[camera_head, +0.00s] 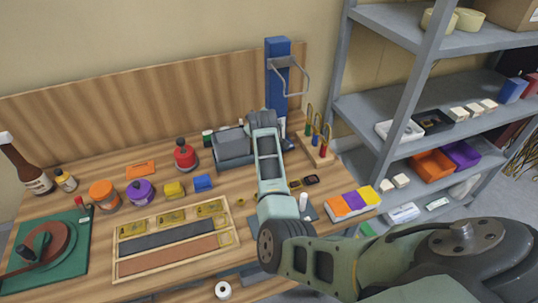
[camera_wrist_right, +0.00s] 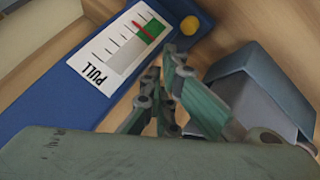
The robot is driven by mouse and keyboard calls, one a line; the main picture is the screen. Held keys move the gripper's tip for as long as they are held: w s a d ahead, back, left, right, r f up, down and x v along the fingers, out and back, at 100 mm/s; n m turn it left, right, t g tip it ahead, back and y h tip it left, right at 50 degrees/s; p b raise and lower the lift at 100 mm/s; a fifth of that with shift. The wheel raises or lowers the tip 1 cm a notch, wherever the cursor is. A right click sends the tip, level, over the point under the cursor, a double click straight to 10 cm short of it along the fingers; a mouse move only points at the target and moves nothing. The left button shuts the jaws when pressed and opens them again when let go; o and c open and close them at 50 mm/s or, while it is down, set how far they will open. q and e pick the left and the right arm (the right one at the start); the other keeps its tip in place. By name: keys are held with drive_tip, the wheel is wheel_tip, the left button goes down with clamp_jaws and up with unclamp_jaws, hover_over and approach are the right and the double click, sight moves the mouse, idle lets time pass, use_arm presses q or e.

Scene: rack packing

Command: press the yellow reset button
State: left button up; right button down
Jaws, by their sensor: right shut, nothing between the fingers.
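The yellow reset button (camera_wrist_right: 189,25) is a small round knob on the blue device, beside the white gauge label (camera_wrist_right: 120,40) marked PULL. In the head view the blue device (camera_head: 277,50) stands upright at the back of the table, with a grey handle (camera_head: 290,70). Its button is hidden there, and my right arm covers its lower part. My right gripper (camera_wrist_right: 172,62) is shut and empty in front of the device. In the wrist view its tips appear just below the button, apart from it in the picture. My left gripper is not in view.
A grey box (camera_head: 233,145) stands close left of my right gripper. A wooden stand with colored hooks (camera_head: 320,150) is close right. Jars, blocks and a wooden tray (camera_head: 172,240) fill the table's left. A grey shelf rack (camera_head: 385,115) stands at right.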

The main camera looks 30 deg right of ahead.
drive_tip(key=shift+f, duration=0.95)
idle(0.6)
drive_tip(key=shift+f, duration=0.1)
drive_tip(key=shift+f, duration=0.3)
